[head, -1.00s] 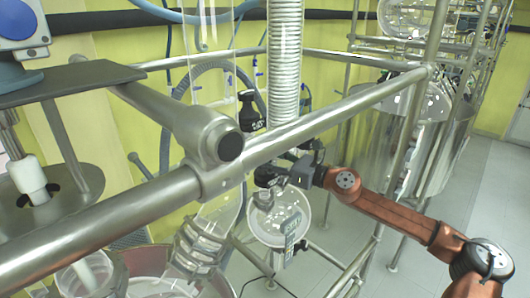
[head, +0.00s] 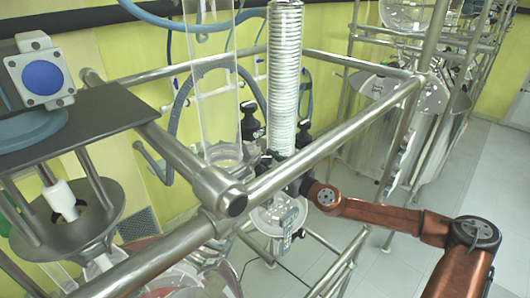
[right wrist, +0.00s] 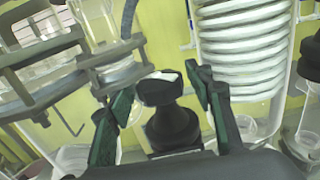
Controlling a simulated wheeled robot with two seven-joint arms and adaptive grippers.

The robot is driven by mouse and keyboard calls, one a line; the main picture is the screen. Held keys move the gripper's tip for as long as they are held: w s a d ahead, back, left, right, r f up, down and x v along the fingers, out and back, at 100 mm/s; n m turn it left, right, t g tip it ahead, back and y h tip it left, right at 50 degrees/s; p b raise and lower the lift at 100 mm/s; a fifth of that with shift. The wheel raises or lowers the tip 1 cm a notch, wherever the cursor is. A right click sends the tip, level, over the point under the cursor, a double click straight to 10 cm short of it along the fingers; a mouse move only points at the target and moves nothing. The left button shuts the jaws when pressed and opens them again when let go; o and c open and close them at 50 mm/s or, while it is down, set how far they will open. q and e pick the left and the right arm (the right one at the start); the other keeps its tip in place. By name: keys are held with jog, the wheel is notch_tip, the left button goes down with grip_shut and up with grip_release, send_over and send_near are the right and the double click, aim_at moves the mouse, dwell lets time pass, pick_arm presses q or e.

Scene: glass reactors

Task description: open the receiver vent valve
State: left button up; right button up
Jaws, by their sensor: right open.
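A black valve knob (head: 250,122) stands upright just left of the white coil condenser in the head view. In the right wrist view a black knob with a wider base (right wrist: 172,118) stands between my fingers, likely the same one. My right gripper (right wrist: 165,105) is open, with one green-lined finger on each side of the knob. I cannot tell whether the fingers touch it. In the head view the gripper is mostly hidden behind the steel rail. A round glass receiver (head: 278,215) hangs below. My left gripper is not in view.
A thick steel rail (head: 310,155) crosses in front of my right gripper. The coil condenser (head: 285,75) rises close by, with a second black knob (head: 303,134) on its right. A glass column (head: 212,80) stands left. Open floor lies at the right.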

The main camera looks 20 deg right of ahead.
jog(key=p, duration=0.1)
jog(key=m+h+p, duration=0.1)
jog(key=p, duration=0.1)
jog(key=shift+a+r+h, duration=0.1)
jog(key=shift+r+h, duration=0.2)
jog(key=shift+a+f+m+h, duration=0.1)
jog(key=shift+m+h, duration=0.2)
jog(key=shift+f+m+t+h, duration=0.1)
jog(key=shift+m+t+h, duration=0.2)
jog(key=shift+h, duration=0.3)
jog(key=shift+f+m+h, duration=0.1)
jog(key=shift+m+h, duration=0.6)
jog(key=shift+h, duration=0.4)
jog(key=shift+d, duration=0.2)
jog(key=shift+c, duration=0.3)
